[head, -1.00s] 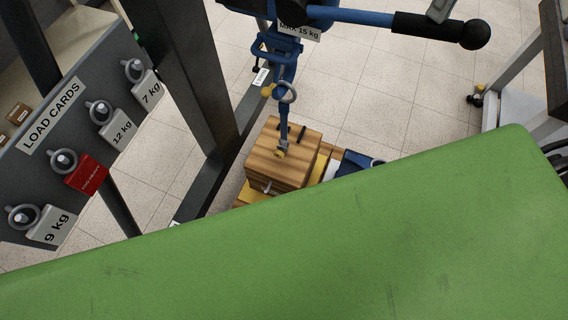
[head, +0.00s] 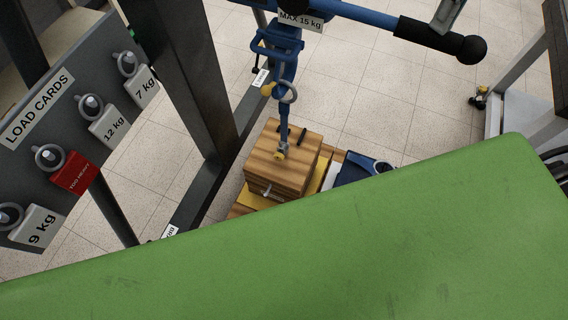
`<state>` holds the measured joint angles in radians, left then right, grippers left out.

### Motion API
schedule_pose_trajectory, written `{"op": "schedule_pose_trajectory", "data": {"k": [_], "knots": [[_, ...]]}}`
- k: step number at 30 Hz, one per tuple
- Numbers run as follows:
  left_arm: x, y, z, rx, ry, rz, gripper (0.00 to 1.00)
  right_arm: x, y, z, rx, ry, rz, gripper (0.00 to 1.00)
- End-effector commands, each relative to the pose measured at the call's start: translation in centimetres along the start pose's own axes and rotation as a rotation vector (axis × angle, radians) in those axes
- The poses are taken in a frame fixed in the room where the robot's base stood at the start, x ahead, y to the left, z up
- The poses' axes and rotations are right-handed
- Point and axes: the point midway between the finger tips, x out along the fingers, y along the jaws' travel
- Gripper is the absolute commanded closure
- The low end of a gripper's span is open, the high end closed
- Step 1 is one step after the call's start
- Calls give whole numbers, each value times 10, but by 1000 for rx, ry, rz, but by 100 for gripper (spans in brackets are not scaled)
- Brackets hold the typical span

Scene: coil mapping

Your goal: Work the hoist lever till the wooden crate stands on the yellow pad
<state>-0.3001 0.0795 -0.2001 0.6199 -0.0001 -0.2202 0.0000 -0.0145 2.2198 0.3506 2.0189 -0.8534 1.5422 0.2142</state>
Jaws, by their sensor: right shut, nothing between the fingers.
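The wooden crate (head: 283,160) hangs below or rests under the blue hoist hook (head: 283,119), with the hook's line meeting its top. The yellow pad (head: 256,199) shows at its lower edges, partly hidden by the crate and the green surface. I cannot tell whether crate and pad touch. The hoist lever (head: 360,17) runs right from the hoist to a black grip and round knob. My right gripper (head: 447,14) is at the lever's black grip, at the top edge, mostly cut off. It is shut and empty, against or just above the grip. My left gripper is not in view.
A green surface (head: 330,250) fills the foreground and hides the floor below. A dark post (head: 185,85) stands left of the crate. A load card board (head: 60,130) with several cards hangs at left. A blue item (head: 360,168) lies right of the crate.

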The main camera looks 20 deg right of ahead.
Motion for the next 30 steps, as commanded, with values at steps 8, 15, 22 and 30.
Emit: {"op": "schedule_pose_trajectory", "data": {"k": [8,15,22,30], "knots": [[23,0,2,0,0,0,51,27,0,0,0,3,0,100],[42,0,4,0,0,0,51,50,1,-1,0,3,0,100],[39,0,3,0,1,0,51,48,0,-1,0,3,0,100],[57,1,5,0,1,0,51,68,2,3,0,3,0,100]]}}
